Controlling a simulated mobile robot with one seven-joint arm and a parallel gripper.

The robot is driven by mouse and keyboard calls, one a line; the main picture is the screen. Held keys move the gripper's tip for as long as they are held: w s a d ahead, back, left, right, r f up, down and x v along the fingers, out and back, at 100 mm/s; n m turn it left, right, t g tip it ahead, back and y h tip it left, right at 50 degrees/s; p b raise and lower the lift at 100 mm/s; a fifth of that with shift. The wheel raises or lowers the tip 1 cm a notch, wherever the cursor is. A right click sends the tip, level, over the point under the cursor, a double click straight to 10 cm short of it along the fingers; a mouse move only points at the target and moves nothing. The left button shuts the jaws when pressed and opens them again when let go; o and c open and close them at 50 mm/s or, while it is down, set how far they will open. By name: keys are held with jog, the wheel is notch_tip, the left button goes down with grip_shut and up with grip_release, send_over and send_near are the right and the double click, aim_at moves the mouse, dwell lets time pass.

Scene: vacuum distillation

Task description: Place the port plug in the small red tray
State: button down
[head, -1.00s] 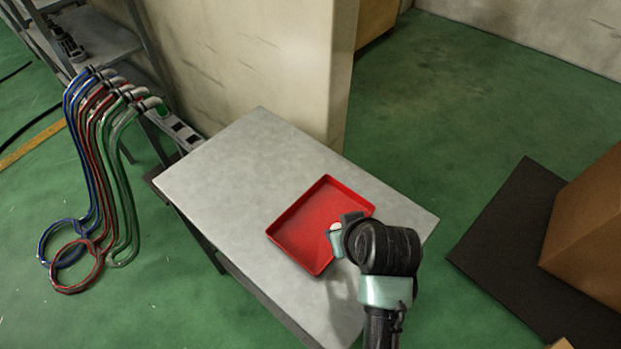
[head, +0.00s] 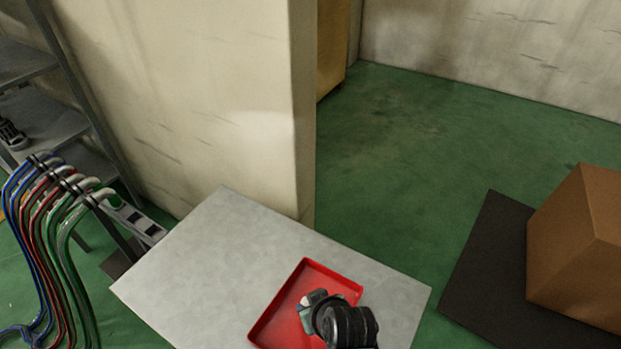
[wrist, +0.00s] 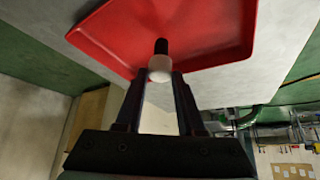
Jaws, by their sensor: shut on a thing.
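The small red tray (head: 284,306) lies on the grey table in the head view, its lower part cut off by the frame edge. My gripper (head: 305,303) is over the tray's inside. In the wrist view my gripper (wrist: 159,80) is shut on the port plug (wrist: 160,66), a white rounded piece with a dark stem pointing toward the red tray (wrist: 190,30). Whether the stem touches the tray floor I cannot tell. In the head view only a small pale bit of the plug shows at the fingertips; the rest is hidden by the gripper.
The grey table (head: 205,250) is otherwise bare. A pale wall pillar (head: 230,110) stands right behind it. Coloured hoses (head: 55,215) hang on a rack at the left. A brown box (head: 575,245) sits on a dark mat (head: 478,260) at the right.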

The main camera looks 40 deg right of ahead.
jog(key=shift+f, duration=0.9)
jog(key=shift+f, duration=0.15)
jog(key=c, duration=0.5)
grip_release()
jog(key=shift+w, duration=0.1)
jog(key=shift+r, duration=0.2)
jog(key=v, duration=1.2)
jog(key=shift+d+p, duration=0.1)
jog(key=shift+p, duration=0.25)
jog(key=shift+r, duration=0.1)
